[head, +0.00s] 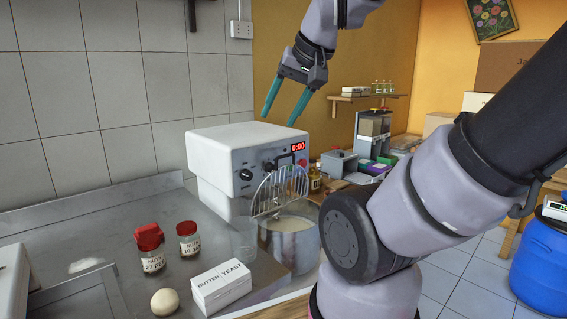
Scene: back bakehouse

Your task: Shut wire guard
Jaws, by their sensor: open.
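The wire guard (281,189) is a fan of thin metal bars on the front of the white mixer (236,146). It stands up above the near rim of the metal bowl (299,256). The bowl holds a pale mass. I cannot tell from this view whether the guard is fully shut or swung aside. My gripper (284,112) is open and empty, with its two teal fingers pointing down. In the picture it is above the mixer head, apart from the guard.
Two red-lidded jars (188,240), a round pale ball (165,302) and a butter yeast box (221,287) stand on the steel counter (110,222) left of the bowl. A clear cup (244,241) is beside the bowl. A blue barrel (543,262) stands on the floor at right.

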